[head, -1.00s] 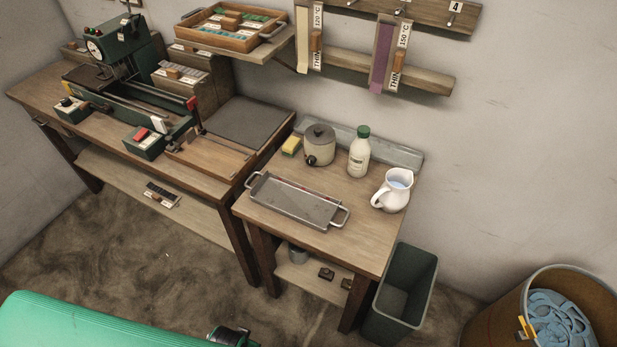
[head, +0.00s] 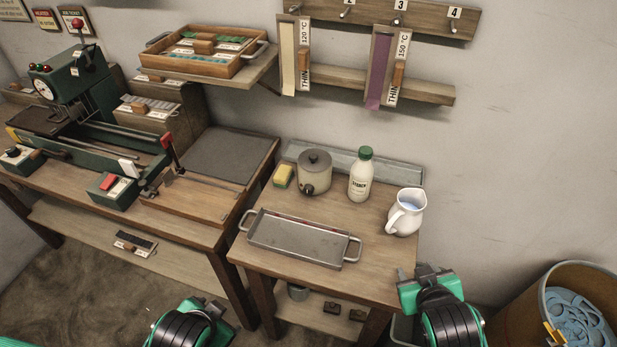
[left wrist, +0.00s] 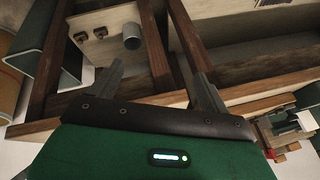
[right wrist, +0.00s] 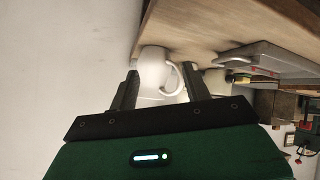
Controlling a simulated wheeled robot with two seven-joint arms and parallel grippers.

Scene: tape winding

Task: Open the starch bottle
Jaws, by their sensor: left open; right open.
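The starch bottle (head: 360,176) is white with a green cap (head: 365,153) on it. It stands upright at the back of the small wooden table, between the grey pot and the white jug. My right gripper (head: 430,272) is open and empty by the table's front right corner, in front of the jug and apart from the bottle. In the right wrist view its open fingers (right wrist: 157,88) frame the white jug. My left gripper (head: 205,305) is low, in front of the tables. Its open, empty fingers (left wrist: 160,85) show in the left wrist view.
On the small table (head: 275,272) stand a metal tray (head: 300,238) in front, a pot (head: 313,172), a yellow sponge (head: 283,175) and a white jug (head: 406,212) right of the bottle. A bin with blue material (head: 580,310) stands at the lower right.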

